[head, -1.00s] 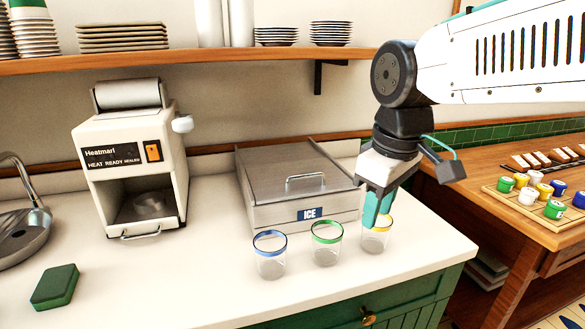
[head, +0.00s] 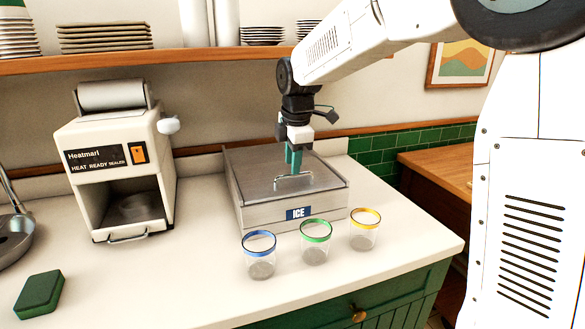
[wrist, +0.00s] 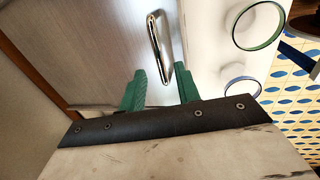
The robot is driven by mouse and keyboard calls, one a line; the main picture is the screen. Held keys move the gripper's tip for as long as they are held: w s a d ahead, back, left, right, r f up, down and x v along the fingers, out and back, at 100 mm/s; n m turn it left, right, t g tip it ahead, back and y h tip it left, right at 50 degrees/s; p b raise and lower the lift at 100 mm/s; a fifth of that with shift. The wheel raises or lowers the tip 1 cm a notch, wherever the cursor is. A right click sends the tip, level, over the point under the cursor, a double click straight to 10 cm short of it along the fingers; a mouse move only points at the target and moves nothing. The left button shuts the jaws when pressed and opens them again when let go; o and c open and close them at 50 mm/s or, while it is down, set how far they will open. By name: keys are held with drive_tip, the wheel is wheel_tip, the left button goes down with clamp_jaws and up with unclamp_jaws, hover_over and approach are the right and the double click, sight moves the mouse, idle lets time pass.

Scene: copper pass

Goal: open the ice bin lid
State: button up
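The steel ice bin (head: 255,217) stands on the white counter, with a blue ICE label on its front. Its flat lid (head: 247,180) is closed. A bar handle (head: 294,181) stands on the lid near the front; it also shows in the wrist view (wrist: 157,50). My gripper (head: 293,168) points down over the lid, right at the handle. In the wrist view its green fingers (wrist: 161,85) are apart, with the handle just beyond their tips, roughly in line with the gap. I cannot tell whether they touch it.
Glasses with blue (head: 260,258), green (head: 315,245) and yellow (head: 364,232) rims stand close in front of the bin. A heat sealer (head: 120,165) is to the left, and a dark green sponge (head: 40,293) lies front left. A shelf (head: 170,54) with plates runs above.

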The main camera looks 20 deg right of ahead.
drive_tip(key=shift+w+f, duration=0.15)
drive_tip(key=shift+f, duration=0.55)
drive_tip(key=shift+w+f, duration=0.1)
drive_tip(key=shift+f, duration=0.55)
